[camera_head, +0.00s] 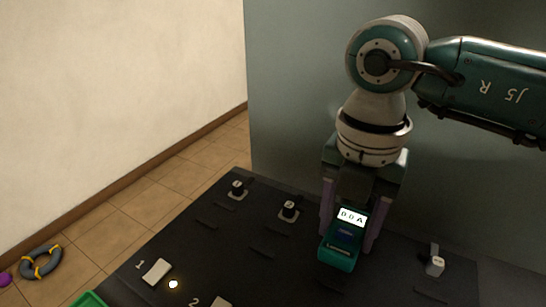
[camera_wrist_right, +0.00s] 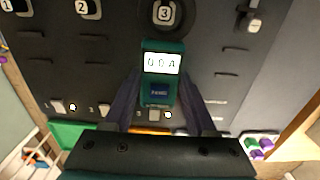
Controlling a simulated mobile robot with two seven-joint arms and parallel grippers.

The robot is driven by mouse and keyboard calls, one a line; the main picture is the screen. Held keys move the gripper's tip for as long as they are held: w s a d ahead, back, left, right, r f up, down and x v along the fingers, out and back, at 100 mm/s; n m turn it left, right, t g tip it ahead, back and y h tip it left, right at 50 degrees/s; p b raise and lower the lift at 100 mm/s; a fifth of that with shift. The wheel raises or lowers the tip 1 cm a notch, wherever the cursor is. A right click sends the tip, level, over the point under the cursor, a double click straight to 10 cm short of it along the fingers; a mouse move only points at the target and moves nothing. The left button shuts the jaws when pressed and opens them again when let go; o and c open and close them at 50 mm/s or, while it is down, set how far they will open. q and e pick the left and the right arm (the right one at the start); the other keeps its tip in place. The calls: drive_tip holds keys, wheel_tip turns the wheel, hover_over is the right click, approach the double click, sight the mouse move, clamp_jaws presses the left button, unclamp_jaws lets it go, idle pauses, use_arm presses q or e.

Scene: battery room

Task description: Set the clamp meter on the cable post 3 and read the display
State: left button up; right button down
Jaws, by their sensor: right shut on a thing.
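The teal clamp meter (camera_head: 338,255) is upright between the fingers of my right gripper (camera_head: 350,226), which is shut on it. Its lit white display (camera_head: 351,217) appears to read 0.0 A, and it also shows in the right wrist view (camera_wrist_right: 161,63). In the wrist view, cable post 3 (camera_wrist_right: 165,13) stands just beyond the meter's top. A dark ring shape surrounds the post's labelled top; whether the jaw is fully closed cannot be told. In the head view post 3 is hidden behind the meter and gripper. My left gripper is not in view.
Posts 1 (camera_head: 237,188) and 2 (camera_head: 289,209) stand to the left on the dark panel (camera_head: 225,250), and another post (camera_head: 435,264) to the right. Pale switches (camera_wrist_right: 57,106) line the near edge, with lit lamps by switches 1 and 3. A green tray (camera_head: 88,300) is at front left.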

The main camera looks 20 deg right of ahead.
sight(347, 230)
wheel_tip(347, 230, down, 5)
drive_tip(key=b, duration=0.4)
drive_tip(key=shift+f, duration=0.1)
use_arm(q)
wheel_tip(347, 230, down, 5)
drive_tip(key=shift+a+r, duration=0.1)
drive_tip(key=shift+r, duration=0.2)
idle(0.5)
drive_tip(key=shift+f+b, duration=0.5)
use_arm(e)
drive_tip(key=shift+f, duration=0.6)
drive_tip(key=c, duration=0.5)
unclamp_jaws()
wheel_tip(347, 230, up, 11)
drive_tip(key=p, duration=1)
drive_tip(key=shift+r, duration=0.1)
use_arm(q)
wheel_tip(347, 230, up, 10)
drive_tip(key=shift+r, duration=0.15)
